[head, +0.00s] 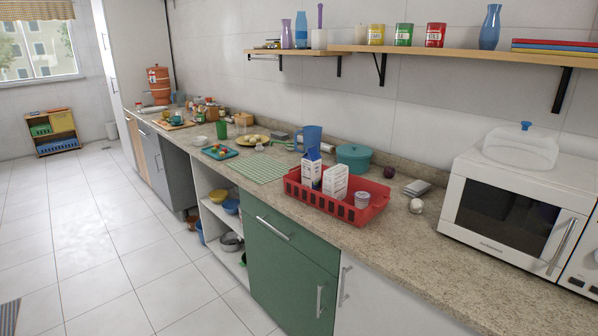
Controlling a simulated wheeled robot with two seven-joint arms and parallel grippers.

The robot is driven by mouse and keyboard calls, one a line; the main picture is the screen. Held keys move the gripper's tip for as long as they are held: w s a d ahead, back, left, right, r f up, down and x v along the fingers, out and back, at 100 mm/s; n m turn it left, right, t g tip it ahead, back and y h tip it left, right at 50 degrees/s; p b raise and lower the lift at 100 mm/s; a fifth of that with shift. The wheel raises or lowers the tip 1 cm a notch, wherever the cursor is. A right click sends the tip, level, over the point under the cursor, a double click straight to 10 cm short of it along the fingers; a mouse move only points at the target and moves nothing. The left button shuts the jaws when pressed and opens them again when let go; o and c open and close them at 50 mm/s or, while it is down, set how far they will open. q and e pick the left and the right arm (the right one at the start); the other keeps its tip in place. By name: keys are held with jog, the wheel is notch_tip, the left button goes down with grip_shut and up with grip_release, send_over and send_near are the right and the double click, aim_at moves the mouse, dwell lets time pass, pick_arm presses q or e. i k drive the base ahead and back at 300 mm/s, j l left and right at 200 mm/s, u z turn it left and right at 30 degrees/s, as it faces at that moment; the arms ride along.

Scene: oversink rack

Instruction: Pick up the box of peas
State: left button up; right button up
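No box that I can read as peas stands out, as the labels are too small. A red basket (292,187) on the counter holds a tall white and blue carton (311,171), a shorter white box with small print (335,182) and a small pale tub (362,200). The shorter box stands upright between the tall carton and the tub. The basket's front wall hides the lower parts of these items. Neither of my grippers is in view.
A blue pitcher (312,138) and a teal pot (354,157) stand behind the basket. A white microwave (509,218) is to the right, with a garlic-like bulb (416,206) between. A green striped cloth (259,168) lies to the left. A shelf (470,48) hangs above.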

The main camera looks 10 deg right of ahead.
aim_at(335, 178)
jog(key=i+j+u, duration=0.25)
jog(key=i, duration=0.3)
jog(key=i+j+u, duration=0.2)
jog(key=i, duration=0.4)
